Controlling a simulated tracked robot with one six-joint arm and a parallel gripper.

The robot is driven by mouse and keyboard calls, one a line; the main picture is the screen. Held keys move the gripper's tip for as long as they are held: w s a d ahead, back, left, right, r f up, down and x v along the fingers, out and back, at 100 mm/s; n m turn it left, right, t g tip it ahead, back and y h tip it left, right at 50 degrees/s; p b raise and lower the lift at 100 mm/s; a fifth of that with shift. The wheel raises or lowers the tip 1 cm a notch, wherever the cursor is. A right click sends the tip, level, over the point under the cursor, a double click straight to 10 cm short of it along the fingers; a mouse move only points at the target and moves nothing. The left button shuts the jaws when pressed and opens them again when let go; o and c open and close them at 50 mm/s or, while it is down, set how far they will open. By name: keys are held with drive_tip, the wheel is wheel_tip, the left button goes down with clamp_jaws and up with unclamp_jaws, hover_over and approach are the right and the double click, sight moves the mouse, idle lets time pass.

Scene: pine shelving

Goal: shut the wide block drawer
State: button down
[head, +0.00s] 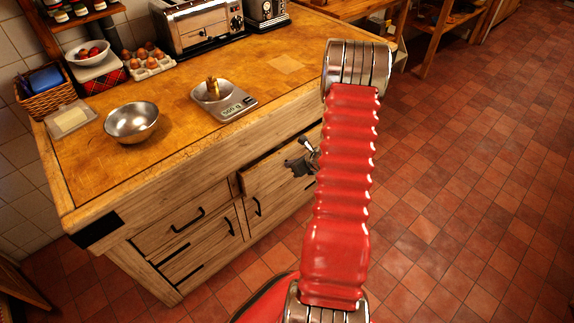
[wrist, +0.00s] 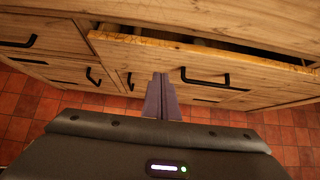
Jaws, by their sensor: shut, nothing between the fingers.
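The wide block drawer (head: 262,175) is in the side of the butcher block, partly hidden behind my red arm in the head view. In the wrist view its wooden front (wrist: 135,52) stands out from the block, with a dark gap behind its top edge, so it is partly open. Its black bar handle (wrist: 205,78) is on the front. My gripper (wrist: 160,77) is shut and empty, its fingertips before the drawer front just left of the handle. I cannot tell if they touch it. In the head view my gripper (head: 295,166) is beside the drawer front.
Smaller drawers with black handles (head: 187,219) lie to the left and look shut. On the worktop (head: 180,115) stand a metal bowl (head: 132,122), a scale (head: 237,107), a toaster (head: 200,28) and an egg tray (head: 147,66). The tiled floor (head: 470,170) at the right is clear.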

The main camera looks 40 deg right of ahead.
drive_tip(key=v, duration=0.6)
drive_tip(key=shift+r, duration=0.1)
drive_tip(key=w+a+r+n+g+y, duration=0.1)
drive_tip(key=w+a+r+n+y, duration=0.15)
drive_tip(key=a+r+n, duration=0.7)
drive_tip(key=w+a+r+n+g+y, duration=0.1)
drive_tip(key=w+a+r+n+y, duration=0.15)
drive_tip(key=a+r+n, duration=0.75)
drive_tip(key=s+a+r+n+g, duration=0.1)
drive_tip(key=s+a+r+n, duration=0.25)
drive_tip(key=a, duration=0.45)
drive_tip(key=s+a+r+n+g, duration=0.1)
drive_tip(key=s+a+r+n, duration=0.2)
drive_tip(key=a, duration=0.5)
drive_tip(key=s+a+r+n+h, duration=0.1)
drive_tip(key=s+r+n+h, duration=0.1)
drive_tip(key=s+n, duration=0.3)
drive_tip(key=s+a+r+n+h, duration=0.2)
drive_tip(key=s+r+n, duration=0.3)
drive_tip(key=s, duration=0.2)
drive_tip(key=shift+a+r+n+t+h, duration=0.25)
drive_tip(key=shift+a+n+t+h, duration=0.05)
